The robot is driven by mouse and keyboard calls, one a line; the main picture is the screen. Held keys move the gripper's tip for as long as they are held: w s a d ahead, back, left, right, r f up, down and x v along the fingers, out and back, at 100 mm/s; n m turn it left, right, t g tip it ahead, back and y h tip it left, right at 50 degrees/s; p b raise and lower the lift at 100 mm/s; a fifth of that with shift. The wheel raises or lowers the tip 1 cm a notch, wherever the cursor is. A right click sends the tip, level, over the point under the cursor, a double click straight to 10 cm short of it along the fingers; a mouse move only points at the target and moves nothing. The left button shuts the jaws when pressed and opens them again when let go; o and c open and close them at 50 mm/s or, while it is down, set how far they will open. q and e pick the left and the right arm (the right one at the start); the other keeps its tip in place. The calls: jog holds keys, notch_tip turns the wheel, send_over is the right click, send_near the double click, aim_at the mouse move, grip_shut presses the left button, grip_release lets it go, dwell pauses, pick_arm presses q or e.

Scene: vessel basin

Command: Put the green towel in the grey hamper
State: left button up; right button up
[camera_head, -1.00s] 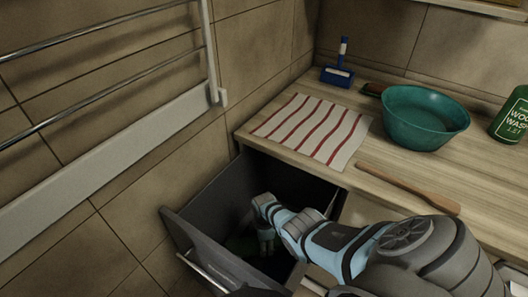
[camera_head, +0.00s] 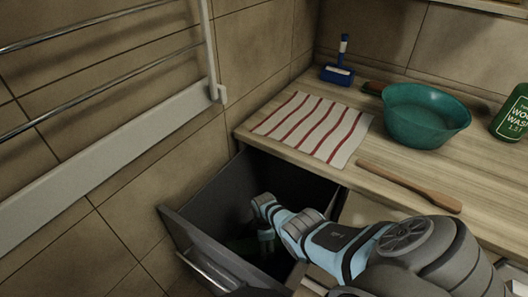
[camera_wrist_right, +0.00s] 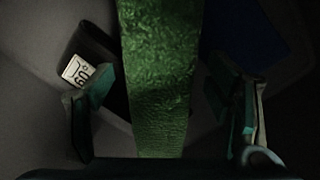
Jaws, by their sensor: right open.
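The grey hamper (camera_head: 213,245) is a dark pull-out bin with a front handle, standing open below the counter at lower left in the head view. My right gripper (camera_head: 262,240) reaches down inside it. In the right wrist view my right gripper (camera_wrist_right: 165,115) is open, with a finger on each side of the green towel (camera_wrist_right: 160,65). The towel shows as a long textured strip between the fingers, with gaps at both sides. My left gripper is not in view.
On the counter (camera_head: 480,175) are a striped cloth (camera_head: 313,127), a teal bowl (camera_head: 424,115), a wooden utensil (camera_head: 408,184), a blue brush (camera_head: 339,72) and a green bottle (camera_head: 512,115). A towel rail (camera_head: 100,80) is on the left wall. A "60°" label (camera_wrist_right: 78,71) shows near one finger.

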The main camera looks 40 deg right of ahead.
notch_tip(320, 180, up, 13)
jog(key=p, duration=1)
jog(key=shift+r+p, duration=0.15)
jog(key=shift+p, duration=0.15)
